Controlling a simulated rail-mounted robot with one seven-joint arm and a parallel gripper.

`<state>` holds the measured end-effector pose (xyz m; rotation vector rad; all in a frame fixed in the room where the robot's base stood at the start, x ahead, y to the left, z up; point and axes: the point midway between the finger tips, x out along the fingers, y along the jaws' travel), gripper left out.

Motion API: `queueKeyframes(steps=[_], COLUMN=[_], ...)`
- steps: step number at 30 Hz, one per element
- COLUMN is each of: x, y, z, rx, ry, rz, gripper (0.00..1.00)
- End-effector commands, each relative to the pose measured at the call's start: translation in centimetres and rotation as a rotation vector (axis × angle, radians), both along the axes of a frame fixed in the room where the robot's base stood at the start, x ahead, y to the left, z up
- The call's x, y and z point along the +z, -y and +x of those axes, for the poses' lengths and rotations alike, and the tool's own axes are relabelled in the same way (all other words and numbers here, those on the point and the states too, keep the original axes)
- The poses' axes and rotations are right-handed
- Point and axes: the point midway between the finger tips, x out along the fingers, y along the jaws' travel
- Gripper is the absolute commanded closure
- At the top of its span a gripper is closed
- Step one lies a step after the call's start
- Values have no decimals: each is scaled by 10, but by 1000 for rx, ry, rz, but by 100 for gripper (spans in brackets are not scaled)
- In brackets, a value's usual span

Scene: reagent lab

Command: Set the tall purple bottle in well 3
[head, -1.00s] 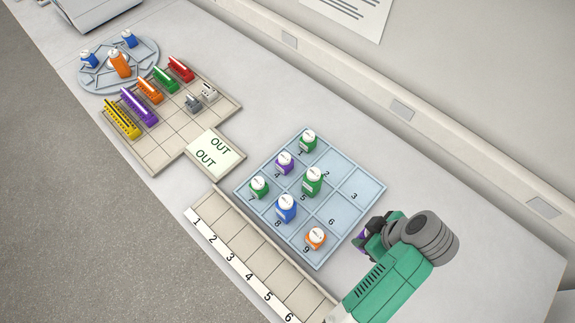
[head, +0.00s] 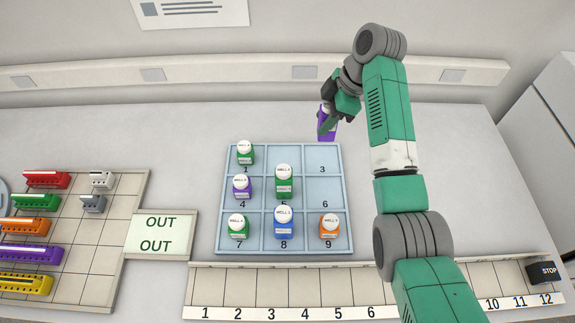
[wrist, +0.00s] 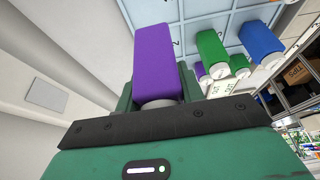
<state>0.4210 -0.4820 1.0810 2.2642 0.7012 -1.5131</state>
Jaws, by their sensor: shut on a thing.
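The tall purple bottle (head: 326,122) is held in my gripper (head: 330,106), above and close to the tray's far right corner. In the wrist view the purple bottle (wrist: 160,62) fills the space between the fingers, its white cap toward the palm. The blue-grey tray (head: 347,200) has numbered wells. Well 3 (head: 318,160), at the far right, is empty. Wells 2 and 6 are empty too. Green bottles stand in wells 1 (head: 245,156), 5 (head: 284,184) and 7 (head: 238,228). A short purple bottle (head: 242,190) is in well 4, a blue one (head: 283,224) in 8, an orange one (head: 329,229) in 9.
A numbered strip (head: 270,313) runs along the front, with a STOP block (head: 546,271) at its right end. The OUT plate (head: 160,234) and a rack of coloured strips (head: 110,245) lie left. The wall ledge (head: 230,78) is behind the tray.

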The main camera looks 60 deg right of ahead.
Motion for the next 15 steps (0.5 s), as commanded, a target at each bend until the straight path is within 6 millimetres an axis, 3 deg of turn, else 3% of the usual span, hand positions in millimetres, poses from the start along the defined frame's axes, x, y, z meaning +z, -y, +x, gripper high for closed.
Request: queueKeyframes(steps=[4, 10, 15], x=[-10, -49, -56], y=[-1, -2, -1], z=[0, 1, 1], rx=[1, 2, 2], ry=[-1, -2, 0], rz=[2, 1, 0], gripper=[85, 85, 85])
